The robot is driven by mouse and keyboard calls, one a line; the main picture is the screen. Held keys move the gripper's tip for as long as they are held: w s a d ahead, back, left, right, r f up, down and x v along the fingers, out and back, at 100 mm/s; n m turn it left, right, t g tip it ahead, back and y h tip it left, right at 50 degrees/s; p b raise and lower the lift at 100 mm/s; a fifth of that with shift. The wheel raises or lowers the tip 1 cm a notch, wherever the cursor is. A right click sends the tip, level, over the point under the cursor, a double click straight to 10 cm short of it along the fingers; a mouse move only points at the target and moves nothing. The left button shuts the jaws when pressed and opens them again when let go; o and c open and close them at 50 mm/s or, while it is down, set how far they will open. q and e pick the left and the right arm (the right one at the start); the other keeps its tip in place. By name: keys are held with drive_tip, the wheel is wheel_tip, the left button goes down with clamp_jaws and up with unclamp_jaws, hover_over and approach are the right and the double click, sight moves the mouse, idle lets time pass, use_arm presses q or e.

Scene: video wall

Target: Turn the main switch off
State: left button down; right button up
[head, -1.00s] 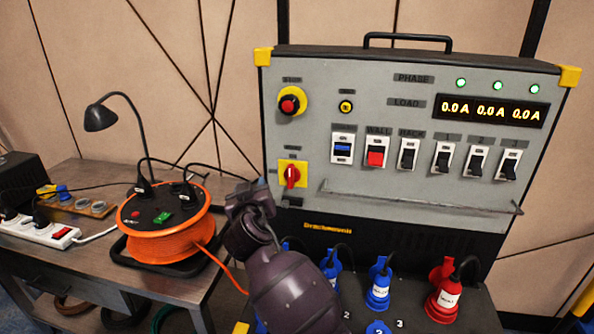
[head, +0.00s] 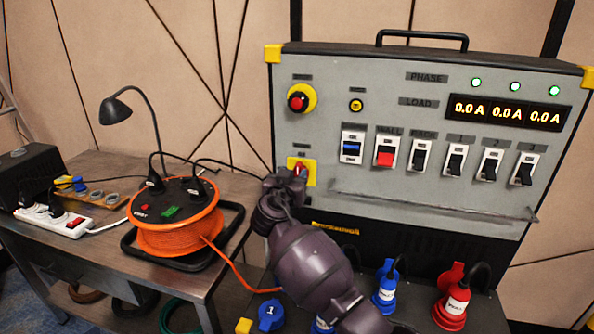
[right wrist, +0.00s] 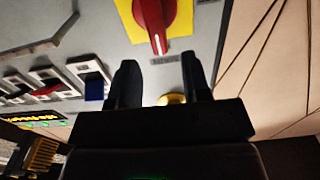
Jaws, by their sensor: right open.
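The main switch is a red rotary knob (head: 298,167) on a yellow plate, at the left of the grey panel (head: 330,95). In the right wrist view, which is upside down, the knob (right wrist: 153,22) shows beyond the fingertips, its narrow end towards the gap. My right gripper (head: 290,180) is in front of the plate's lower part and hides some of the switch in the head view. Its two dark fingers (right wrist: 160,68) are apart with nothing held between them. I cannot tell whether they touch the panel. My left gripper is not in view.
A red stop button (head: 298,101) on a yellow base sits above the switch. Several rocker switches (head: 455,160) and a metal rail (head: 430,205) are to the right. Coloured plugs (head: 386,290) stand below. An orange cable reel (head: 175,228) is on the table at left.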

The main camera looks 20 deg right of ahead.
sight(298, 169)
drive_tip(key=x, duration=0.3)
drive_tip(key=shift+w+d, duration=0.2)
drive_tip(key=shift+w, duration=0.05)
clamp_jaws()
